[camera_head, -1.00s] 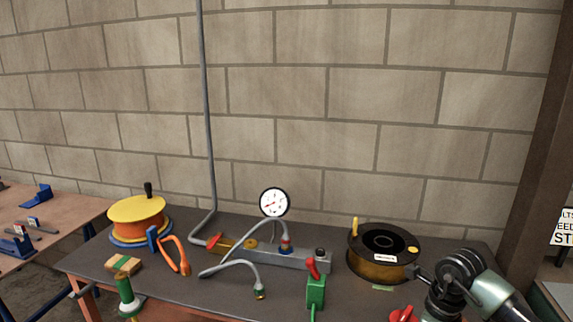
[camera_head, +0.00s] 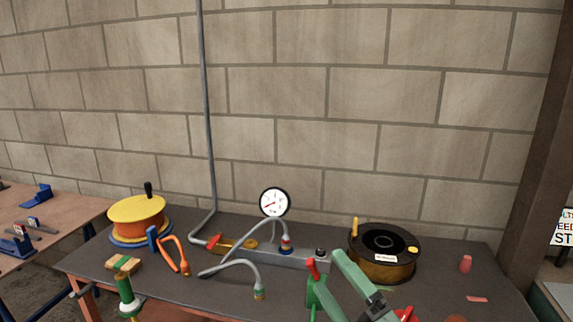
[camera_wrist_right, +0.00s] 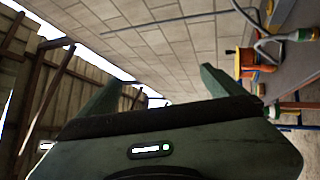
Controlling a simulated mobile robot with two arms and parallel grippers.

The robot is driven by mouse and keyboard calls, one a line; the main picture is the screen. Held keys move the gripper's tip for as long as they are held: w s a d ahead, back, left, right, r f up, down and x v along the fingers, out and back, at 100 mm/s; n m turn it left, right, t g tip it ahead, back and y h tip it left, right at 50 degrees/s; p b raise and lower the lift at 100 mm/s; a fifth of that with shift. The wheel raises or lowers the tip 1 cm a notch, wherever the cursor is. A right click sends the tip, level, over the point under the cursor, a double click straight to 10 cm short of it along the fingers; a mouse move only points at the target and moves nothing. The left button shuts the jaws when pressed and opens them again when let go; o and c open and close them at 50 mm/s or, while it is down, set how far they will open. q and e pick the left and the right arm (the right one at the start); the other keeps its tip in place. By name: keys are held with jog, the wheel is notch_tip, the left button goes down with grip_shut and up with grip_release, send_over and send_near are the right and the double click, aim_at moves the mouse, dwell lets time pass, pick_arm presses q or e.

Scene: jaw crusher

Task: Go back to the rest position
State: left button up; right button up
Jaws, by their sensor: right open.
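My right gripper (camera_head: 328,270) is at the front middle of the grey bench (camera_head: 440,297), its two green fingers spread apart with nothing between them. It is in front of the green valve block with the red lever (camera_head: 312,266) and partly covers it. Whether it touches the block I cannot tell. In the right wrist view the fingers (camera_wrist_right: 160,78) are also apart and empty, with the block wall beyond. My left gripper is not in view.
A dark reel (camera_head: 383,268) stands just right of the gripper. A pressure gauge (camera_head: 274,202), grey hoses and a yellow-orange reel (camera_head: 138,218) are further left. A red cylinder (camera_head: 465,263) stands on the bench's right side, with open bench around it.

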jog(key=s+d+f+m+g+h, duration=0.3)
jog(key=d+f+m+h, duration=0.4)
jog(key=f+m, duration=0.2)
jog(key=s+d+f+m+g+h, duration=0.2)
jog(key=s+d+f+m+h, duration=0.2)
jog(key=d+f+m+h, duration=0.4)
jog(key=s+a+f+m+g+y, duration=0.25)
jog(key=s+f+g, duration=0.3)
jog(key=s, duration=0.45)
jog(key=s+a+f+m+g+y, duration=0.1)
jog(key=s+f+m+g, duration=0.25)
jog(key=s+f, duration=0.5)
notch_tip(320, 180, down, 23)
jog(key=s+g, duration=0.2)
jog(key=s, duration=0.1)
jog(key=s+d+f+n+g, duration=0.1)
jog(key=s+d+f, duration=0.2)
jog(key=s+f, duration=1.4)
jog(key=shift+f, duration=0.4)
